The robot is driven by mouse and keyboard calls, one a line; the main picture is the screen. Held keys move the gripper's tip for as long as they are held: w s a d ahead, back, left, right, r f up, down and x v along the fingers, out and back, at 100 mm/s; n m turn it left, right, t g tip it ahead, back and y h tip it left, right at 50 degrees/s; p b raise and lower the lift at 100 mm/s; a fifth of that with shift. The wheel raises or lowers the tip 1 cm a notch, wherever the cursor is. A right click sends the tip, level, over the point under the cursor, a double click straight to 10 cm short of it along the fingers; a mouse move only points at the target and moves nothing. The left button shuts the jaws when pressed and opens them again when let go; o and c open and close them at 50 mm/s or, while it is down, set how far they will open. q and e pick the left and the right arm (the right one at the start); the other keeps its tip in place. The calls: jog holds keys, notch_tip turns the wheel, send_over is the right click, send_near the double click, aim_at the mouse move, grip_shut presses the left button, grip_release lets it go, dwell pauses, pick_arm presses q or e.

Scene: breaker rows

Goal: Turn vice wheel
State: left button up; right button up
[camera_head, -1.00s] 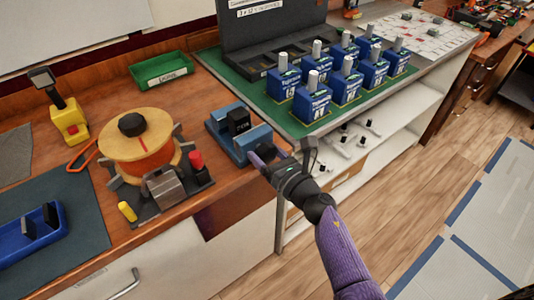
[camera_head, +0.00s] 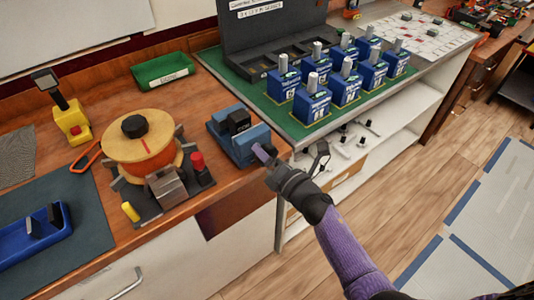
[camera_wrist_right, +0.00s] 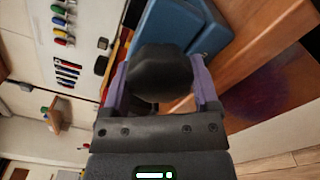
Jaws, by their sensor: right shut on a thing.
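The blue vice (camera_head: 232,146) stands at the front right edge of the wooden bench, with a black block on its top. Its body also shows in the right wrist view (camera_wrist_right: 170,22). My right gripper (camera_head: 264,154) is at the vice's front side, reaching in from the lower right. In the right wrist view its two purple fingers sit on either side of the dark round vice wheel (camera_wrist_right: 160,76), and the gripper (camera_wrist_right: 160,68) is shut on it. In the head view the wheel is hidden by the gripper. My left gripper is not in view.
A wooden spool fixture (camera_head: 140,150) stands left of the vice. A green tray (camera_head: 163,70) lies behind. Several blue boxes with silver posts (camera_head: 311,100) stand on the green mat to the right. The floor in front is clear.

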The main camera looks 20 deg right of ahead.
jog(key=m, duration=0.4)
jog(key=shift+m+p, duration=0.3)
jog(key=shift+p, duration=0.1)
jog(key=m+p, duration=0.1)
jog(key=m, duration=0.4)
jog(key=shift+m, duration=0.3)
jog(key=m+p, duration=0.1)
jog(key=m, duration=0.3)
jog(key=shift+m, duration=2.2)
jog(key=o, duration=1.1)
